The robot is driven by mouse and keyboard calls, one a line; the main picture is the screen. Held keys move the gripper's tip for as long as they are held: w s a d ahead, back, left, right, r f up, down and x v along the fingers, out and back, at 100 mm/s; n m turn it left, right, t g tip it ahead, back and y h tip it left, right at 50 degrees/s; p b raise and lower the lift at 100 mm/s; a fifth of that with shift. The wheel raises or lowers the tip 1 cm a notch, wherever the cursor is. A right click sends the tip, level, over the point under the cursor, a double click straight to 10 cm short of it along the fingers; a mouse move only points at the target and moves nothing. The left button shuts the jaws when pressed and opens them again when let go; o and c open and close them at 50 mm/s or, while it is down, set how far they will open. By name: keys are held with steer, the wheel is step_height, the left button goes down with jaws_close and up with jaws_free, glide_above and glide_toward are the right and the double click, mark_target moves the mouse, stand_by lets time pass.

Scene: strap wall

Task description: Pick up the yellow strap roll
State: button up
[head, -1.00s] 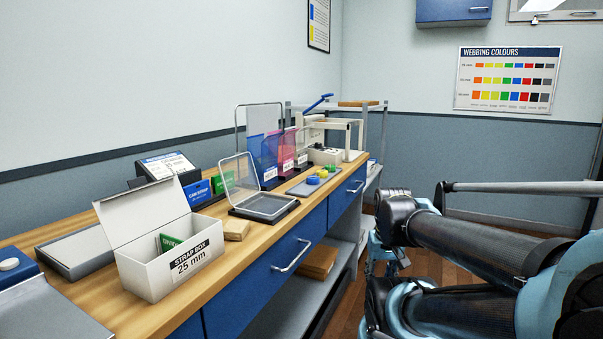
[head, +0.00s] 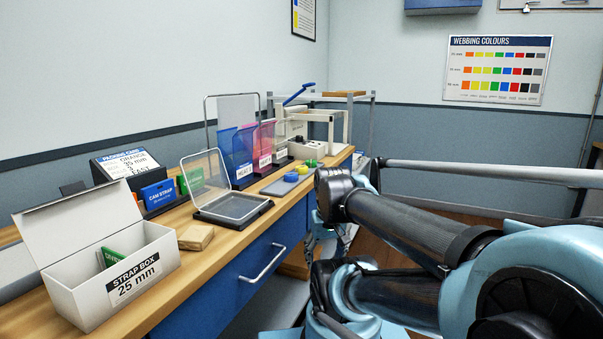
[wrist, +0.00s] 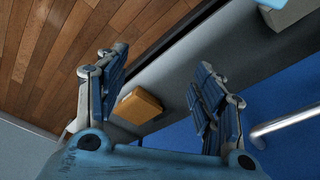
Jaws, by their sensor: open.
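The yellow strap roll (head: 302,170) is small in the head view. It lies on a grey mat (head: 276,188) on the workbench, between a blue roll (head: 291,177) and a green roll (head: 311,163). No roll shows in the wrist view. My gripper (wrist: 158,80) is open in the wrist view, with nothing between its fingers. It hangs beside the bench front, apart from the rolls. In the head view my arm mostly hides the gripper.
Card dividers (head: 240,155) stand behind the mat. A drawer handle (head: 262,264) juts from the front. A brown box (wrist: 138,106) sits on the lower shelf.

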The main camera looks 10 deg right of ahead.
steer(key=w+r+m+g, duration=0.1)
steer(key=w+r+m, duration=0.7)
steer(key=w+r, duration=1.2)
step_height(320, 180, up, 14)
steer(key=m+g, duration=0.1)
steer(key=m, duration=0.7)
glide_above(301, 167)
step_height(301, 167, down, 17)
steer(key=shift+f, duration=0.1)
steer(key=c, duration=1.1)
